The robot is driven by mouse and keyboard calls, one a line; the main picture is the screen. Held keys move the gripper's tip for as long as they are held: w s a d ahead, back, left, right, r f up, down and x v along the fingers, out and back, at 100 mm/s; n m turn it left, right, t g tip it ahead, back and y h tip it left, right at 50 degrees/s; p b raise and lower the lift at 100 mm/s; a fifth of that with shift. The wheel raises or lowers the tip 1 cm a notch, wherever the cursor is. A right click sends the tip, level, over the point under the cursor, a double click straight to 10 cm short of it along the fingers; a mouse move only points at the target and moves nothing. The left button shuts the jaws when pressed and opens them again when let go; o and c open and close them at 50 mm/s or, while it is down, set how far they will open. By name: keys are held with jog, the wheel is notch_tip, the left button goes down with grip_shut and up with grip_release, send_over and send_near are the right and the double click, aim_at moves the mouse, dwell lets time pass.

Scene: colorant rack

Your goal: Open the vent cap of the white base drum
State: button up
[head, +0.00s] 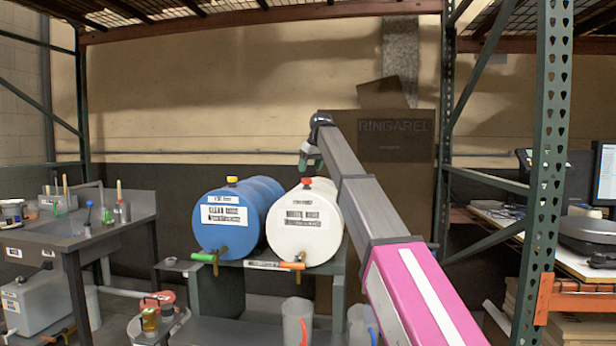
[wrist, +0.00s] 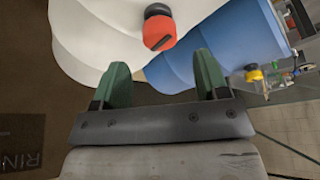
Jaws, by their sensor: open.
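The white base drum (head: 304,236) lies on its side on a stand, with a label on its front face and an orange-handled tap below. Its red vent cap (head: 307,182) sits on top near the front. In the wrist view the cap (wrist: 159,32) is beyond and between my green fingertips, with a dark slot or ridge on it. My gripper (head: 312,160) is above and slightly beyond the cap in the head view. In the wrist view my gripper (wrist: 157,75) is open and empty, apart from the cap.
A green upright post (head: 550,140) stands at right. A bench (head: 90,225) with small bottles stands at left. Clear jugs (head: 297,322) stand below the taps.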

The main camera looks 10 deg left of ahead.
jog(key=v, duration=0.5)
jog(key=shift+s+d+r, duration=0.1)
jog(key=shift+r, duration=0.25)
jog(key=shift+s, duration=0.1)
